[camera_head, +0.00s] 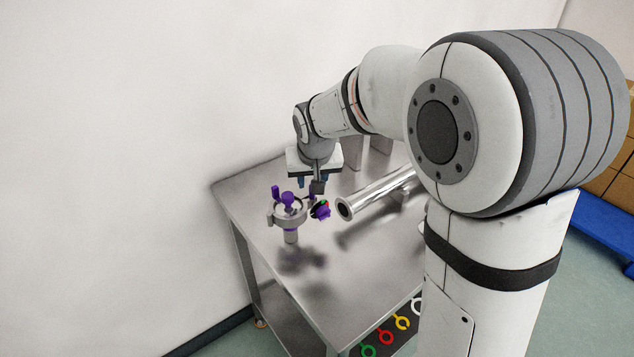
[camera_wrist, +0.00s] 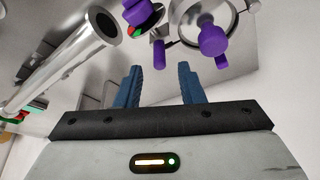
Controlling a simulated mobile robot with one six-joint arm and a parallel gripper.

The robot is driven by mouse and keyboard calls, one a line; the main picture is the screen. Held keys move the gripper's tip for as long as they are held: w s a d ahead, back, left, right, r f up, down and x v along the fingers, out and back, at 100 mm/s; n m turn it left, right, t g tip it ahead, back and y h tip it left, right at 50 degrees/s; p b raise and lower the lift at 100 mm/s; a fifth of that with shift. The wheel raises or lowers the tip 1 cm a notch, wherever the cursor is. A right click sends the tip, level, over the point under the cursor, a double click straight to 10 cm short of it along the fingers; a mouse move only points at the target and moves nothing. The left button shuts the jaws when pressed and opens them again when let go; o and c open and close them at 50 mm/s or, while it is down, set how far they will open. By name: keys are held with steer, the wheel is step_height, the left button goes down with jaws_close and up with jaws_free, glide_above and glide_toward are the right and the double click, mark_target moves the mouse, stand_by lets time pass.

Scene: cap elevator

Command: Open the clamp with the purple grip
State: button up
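A metal ring clamp (camera_head: 274,219) stands on a short post over the steel table, with purple grip parts (camera_head: 288,200) on and around it. In the wrist view the ring (camera_wrist: 247,22) is at the top right, with a purple knob (camera_wrist: 213,40) and smaller purple pieces near it. A second purple part (camera_head: 322,211) with green and black sits just right of the clamp; it also shows at the top of the wrist view (camera_wrist: 136,13). In the head view my gripper (camera_head: 316,183) is above and behind the clamp.
A shiny metal tube (camera_head: 375,195) lies right of the clamp, its open end towards it; it crosses the left of the wrist view (camera_wrist: 60,65). The front of the table (camera_head: 335,280) is clear. Coloured rings (camera_head: 386,337) hang low at the right. A white wall stands at the left.

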steer(key=shift+x, duration=1.95)
jaws_close()
